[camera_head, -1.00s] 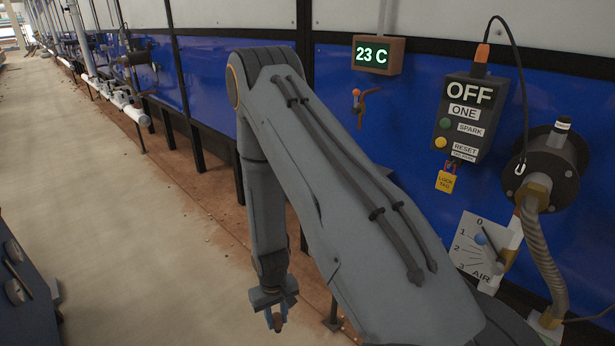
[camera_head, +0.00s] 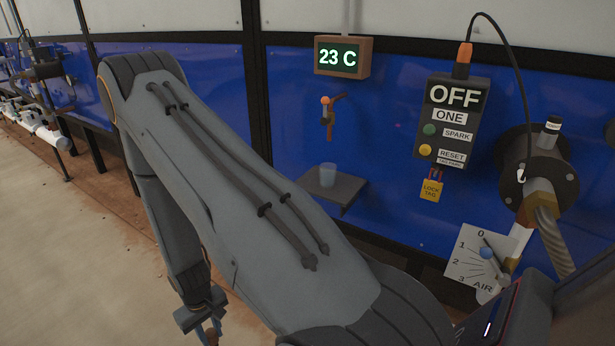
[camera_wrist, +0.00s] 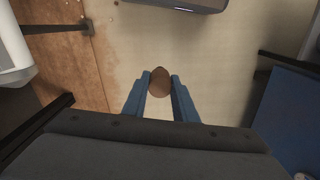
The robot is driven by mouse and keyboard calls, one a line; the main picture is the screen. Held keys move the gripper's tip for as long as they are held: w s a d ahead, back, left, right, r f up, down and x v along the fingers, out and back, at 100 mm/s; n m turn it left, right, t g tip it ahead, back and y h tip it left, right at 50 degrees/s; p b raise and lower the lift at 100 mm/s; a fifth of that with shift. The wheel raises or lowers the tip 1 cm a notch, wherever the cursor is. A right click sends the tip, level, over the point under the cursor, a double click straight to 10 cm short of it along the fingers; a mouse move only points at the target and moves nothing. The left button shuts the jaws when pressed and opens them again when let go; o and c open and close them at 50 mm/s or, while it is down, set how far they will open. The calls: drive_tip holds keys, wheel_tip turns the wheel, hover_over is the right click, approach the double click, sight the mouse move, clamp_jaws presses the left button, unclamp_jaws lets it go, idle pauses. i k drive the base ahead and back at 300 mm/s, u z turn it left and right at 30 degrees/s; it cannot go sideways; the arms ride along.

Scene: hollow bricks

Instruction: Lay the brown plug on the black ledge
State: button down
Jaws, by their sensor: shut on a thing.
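My gripper (camera_head: 207,330) hangs low at the bottom left of the head view, above the floor. In the wrist view the two blue fingers of my gripper (camera_wrist: 159,92) are closed on the sides of the brown plug (camera_wrist: 159,80), which is rounded. The black ledge (camera_head: 345,187) juts from the blue wall under a small tap, to the right of and farther up the picture than my gripper. A translucent cup (camera_head: 327,174) stands on the ledge.
A 23 C display (camera_head: 342,57) and a tap (camera_head: 327,112) are above the ledge. A control box (camera_head: 452,120), a round flange with a hose (camera_head: 538,180) and an air dial (camera_head: 480,262) are to the right. Pale floor (camera_head: 60,260) is open at left.

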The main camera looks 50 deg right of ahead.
sight(342, 193)
drive_tip(key=i, duration=3.25)
drive_tip(key=z, duration=3.85)
